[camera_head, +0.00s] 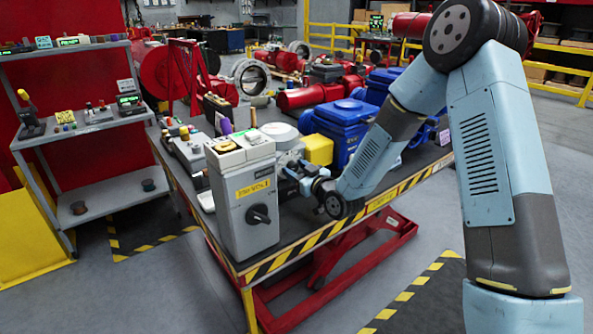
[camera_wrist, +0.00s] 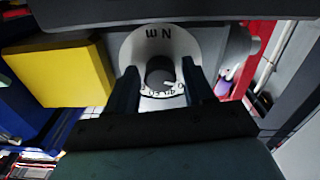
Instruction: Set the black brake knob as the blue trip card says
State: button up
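A grey control box (camera_head: 238,205) stands at the near left corner of the table. A black knob (camera_head: 260,214) is on its front, and a yellow label (camera_head: 253,188) above it is too small to read. My gripper (camera_head: 306,180) is right of the box. In the wrist view my gripper (camera_wrist: 160,85) has two dark fingers spread apart. Between and beyond them is a pale round plate (camera_wrist: 155,42) with dark letters and small digits, and a dark round centre (camera_wrist: 160,72). Visible gaps separate the fingers from this centre. I cannot make out a blue trip card.
A yellow block (camera_head: 318,149) is close behind my gripper; it also shows in the wrist view (camera_wrist: 62,73). A blue machine (camera_head: 345,118) stands behind it. Small devices crowd the table left of the box. A shelf (camera_head: 80,130) stands further left.

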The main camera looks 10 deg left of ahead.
jog(key=c, duration=0.8)
jog(key=shift+m, duration=0.3)
jog(key=m, duration=0.3)
jog(key=shift+m, duration=0.4)
jog(key=m, duration=0.4)
jog(key=shift+d+m, duration=0.1)
jog(key=shift+m, duration=0.2)
jog(key=m, duration=0.4)
jog(key=shift+d+f+m, duration=0.1)
jog(key=shift+m, duration=2.2)
